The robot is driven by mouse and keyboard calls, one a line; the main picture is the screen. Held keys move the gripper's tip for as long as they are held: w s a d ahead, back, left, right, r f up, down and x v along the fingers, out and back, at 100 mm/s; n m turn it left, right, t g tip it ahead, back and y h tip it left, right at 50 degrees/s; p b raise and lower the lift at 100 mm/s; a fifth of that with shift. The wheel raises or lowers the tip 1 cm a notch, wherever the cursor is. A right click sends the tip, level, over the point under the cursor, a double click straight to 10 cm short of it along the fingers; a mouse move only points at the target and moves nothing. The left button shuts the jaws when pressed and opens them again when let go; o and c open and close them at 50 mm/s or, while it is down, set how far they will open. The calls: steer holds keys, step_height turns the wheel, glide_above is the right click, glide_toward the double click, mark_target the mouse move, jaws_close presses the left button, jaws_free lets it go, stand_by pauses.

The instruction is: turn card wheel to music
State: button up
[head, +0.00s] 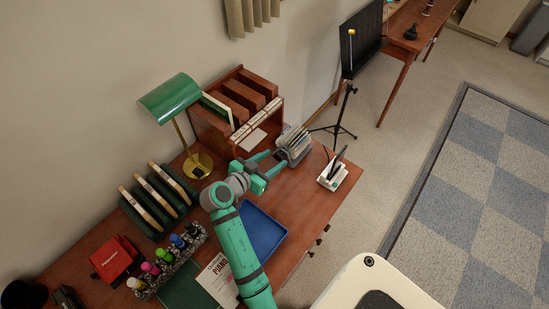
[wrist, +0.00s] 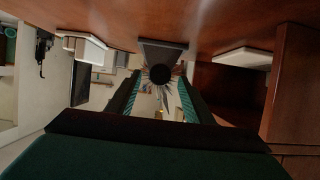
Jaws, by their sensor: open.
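The card wheel (head: 294,143), a rotary file of pale fanned cards, stands on the desk's far right part, in front of the wooden organizer. In the wrist view its dark round knob (wrist: 161,75) sits in the middle, with cards fanned around it. My gripper (head: 275,158) reaches to the wheel's near left side, its green fingers open. In the wrist view the fingers (wrist: 158,92) lie left and right of the knob. I cannot tell whether they touch it. The writing on the cards is too small to read.
The wooden organizer (head: 242,105) is behind; a green lamp (head: 170,97) is left. A blue tray (head: 262,232) lies beside my arm. A black music stand (head: 361,40) stands beyond.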

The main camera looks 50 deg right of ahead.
steer(key=shift+x, duration=0.95)
steer(key=shift+w, duration=0.1)
steer(key=c, duration=1)
steer(key=shift+w+n+g, duration=0.15)
steer(key=shift+n+g, duration=0.65)
steer(key=shift+n, duration=0.3)
steer(key=shift+n+g+h, duration=0.3)
steer(key=shift+n+g, duration=0.4)
steer(key=shift+n, duration=0.3)
